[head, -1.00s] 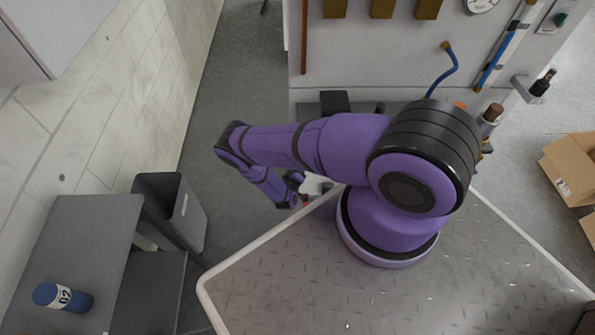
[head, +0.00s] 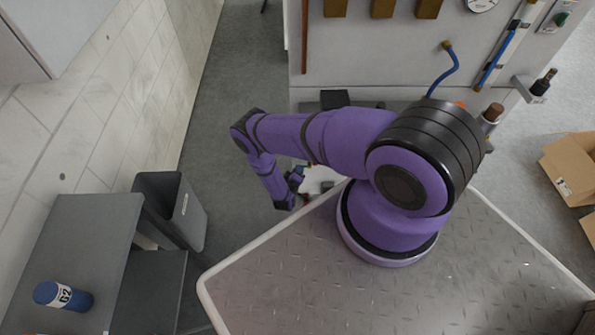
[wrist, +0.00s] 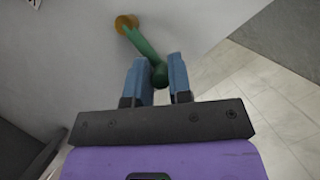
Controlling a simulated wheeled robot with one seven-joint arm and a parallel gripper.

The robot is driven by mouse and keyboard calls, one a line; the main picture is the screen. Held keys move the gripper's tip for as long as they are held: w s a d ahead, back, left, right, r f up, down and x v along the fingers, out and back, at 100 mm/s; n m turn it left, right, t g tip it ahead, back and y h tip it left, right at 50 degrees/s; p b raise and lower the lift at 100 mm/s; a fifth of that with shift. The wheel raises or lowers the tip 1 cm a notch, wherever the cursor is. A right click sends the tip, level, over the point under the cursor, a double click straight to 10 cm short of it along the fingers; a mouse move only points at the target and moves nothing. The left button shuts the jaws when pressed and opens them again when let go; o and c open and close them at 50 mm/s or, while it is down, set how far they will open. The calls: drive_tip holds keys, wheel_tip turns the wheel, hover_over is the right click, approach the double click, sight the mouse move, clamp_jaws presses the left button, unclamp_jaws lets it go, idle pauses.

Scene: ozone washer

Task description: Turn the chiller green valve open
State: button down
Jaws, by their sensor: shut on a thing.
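The green valve handle (wrist: 142,45) shows in the wrist view, running from a brass fitting (wrist: 126,23) on a pale panel down to between my gripper's fingers. My gripper (wrist: 158,67) has its two blue fingers on either side of the lower end of the green handle and is shut on it. In the head view the green valve is hidden behind my arm and the gripper's fingers cannot be made out.
A dark bin (head: 172,212) stands left of my arm, near a grey table (head: 85,240) holding a blue bottle (head: 63,297). A blue valve handle (head: 446,72) is on the panel at the upper right. Open cardboard boxes (head: 573,165) are at far right.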

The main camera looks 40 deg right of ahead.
drive_tip(key=shift+d, duration=0.1)
drive_tip(key=c, duration=1.1)
unclamp_jaws()
drive_tip(key=v, duration=1)
drive_tip(key=shift+s+a+r, duration=0.1)
drive_tip(key=shift+s+a, duration=0.05)
drive_tip(key=shift+a, duration=0.2)
